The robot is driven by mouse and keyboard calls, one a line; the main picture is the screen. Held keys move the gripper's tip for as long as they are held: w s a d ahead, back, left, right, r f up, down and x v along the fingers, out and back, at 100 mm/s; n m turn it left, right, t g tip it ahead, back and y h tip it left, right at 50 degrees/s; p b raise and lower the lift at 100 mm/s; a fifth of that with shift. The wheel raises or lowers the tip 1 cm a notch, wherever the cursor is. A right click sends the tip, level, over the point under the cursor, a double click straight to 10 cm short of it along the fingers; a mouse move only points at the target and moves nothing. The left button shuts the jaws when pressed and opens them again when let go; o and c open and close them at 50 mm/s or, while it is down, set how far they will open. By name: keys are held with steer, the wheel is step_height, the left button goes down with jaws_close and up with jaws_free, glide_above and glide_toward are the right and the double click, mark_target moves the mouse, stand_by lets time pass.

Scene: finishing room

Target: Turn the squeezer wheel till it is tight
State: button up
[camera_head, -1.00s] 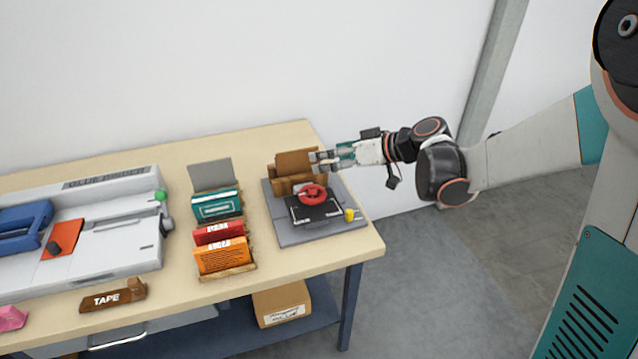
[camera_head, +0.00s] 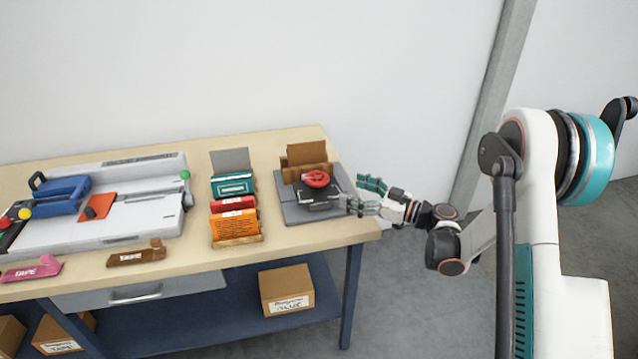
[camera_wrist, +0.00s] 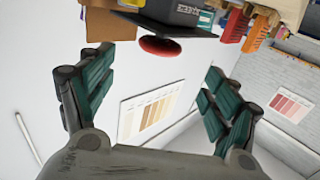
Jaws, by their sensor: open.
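The squeezer stands at the right end of the workbench, with a grey base (camera_head: 292,215), a brown wooden block (camera_head: 307,155) at its back and a black plate (camera_head: 318,199). In the wrist view the red wheel (camera_wrist: 160,46) shows tilted at the upper middle, ahead of the fingers. My gripper (camera_head: 359,192) is to the right of the wheel by the squeezer's right edge, fingers spread and empty. In the wrist view my gripper (camera_wrist: 160,72) is open, with nothing between its fingers. Whether a finger touches the base cannot be told.
A rack of teal, red and orange packets (camera_head: 236,228) stands left of the squeezer. A carton (camera_head: 287,290) sits on the lower shelf. Right of the bench is floor.

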mark_target(307, 175)
steer(key=b+x, duration=0.3)
steer(key=x, duration=0.9)
steer(key=shift+a, duration=0.15)
steer(key=c, duration=1.1)
